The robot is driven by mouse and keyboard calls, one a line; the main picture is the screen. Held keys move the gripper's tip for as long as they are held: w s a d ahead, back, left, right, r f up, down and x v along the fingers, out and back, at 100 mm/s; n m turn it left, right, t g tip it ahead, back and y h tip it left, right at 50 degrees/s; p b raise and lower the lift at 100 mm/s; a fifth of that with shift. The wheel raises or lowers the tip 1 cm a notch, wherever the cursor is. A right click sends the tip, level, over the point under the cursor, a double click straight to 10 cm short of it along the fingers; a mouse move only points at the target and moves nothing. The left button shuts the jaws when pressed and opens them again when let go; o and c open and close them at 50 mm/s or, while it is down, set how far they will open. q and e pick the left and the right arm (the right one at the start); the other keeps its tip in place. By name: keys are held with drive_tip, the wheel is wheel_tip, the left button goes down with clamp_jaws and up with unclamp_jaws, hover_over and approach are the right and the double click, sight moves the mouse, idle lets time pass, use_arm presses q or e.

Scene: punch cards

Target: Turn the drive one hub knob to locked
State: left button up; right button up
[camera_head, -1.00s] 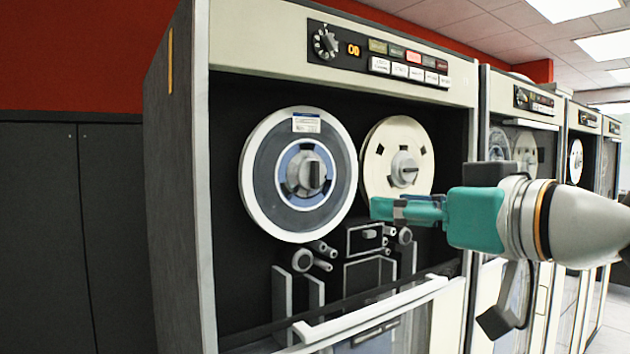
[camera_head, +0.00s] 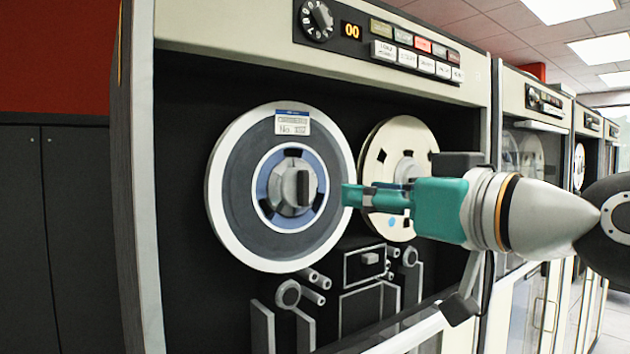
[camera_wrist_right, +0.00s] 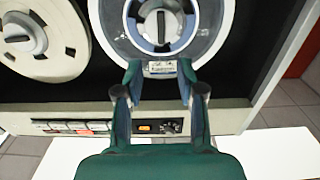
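The grey hub knob (camera_head: 292,187) sits at the centre of the left tape reel (camera_head: 235,195) on the nearest drive cabinet. Its raised grip bar stands nearly upright in the head view. The reel is grey with a white rim and a white label. The knob also shows in the right wrist view (camera_wrist_right: 160,24), at the top, beyond the fingers. My right gripper (camera_head: 347,196) is teal, points left, and its tips overlap the reel's right edge, to the right of the knob. In the wrist view its fingers (camera_wrist_right: 160,65) are apart with nothing held. My left gripper is not in view.
A cream reel (camera_head: 424,150) on its own hub is partly hidden behind my right gripper. A control panel (camera_head: 380,48) with a dial and buttons is above. Rollers (camera_head: 313,287) and guides lie below the reels. More drive cabinets stand to the right.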

sight(308, 186)
drive_tip(key=p+x, duration=0.3)
drive_tip(key=x, duration=0.7)
drive_tip(key=shift+w+a+r, duration=0.1)
drive_tip(key=shift+w+a, duration=0.05)
drive_tip(key=shift+w, duration=0.1)
drive_tip(key=shift+p+x, duration=0.3)
drive_tip(key=shift+x, duration=0.55)
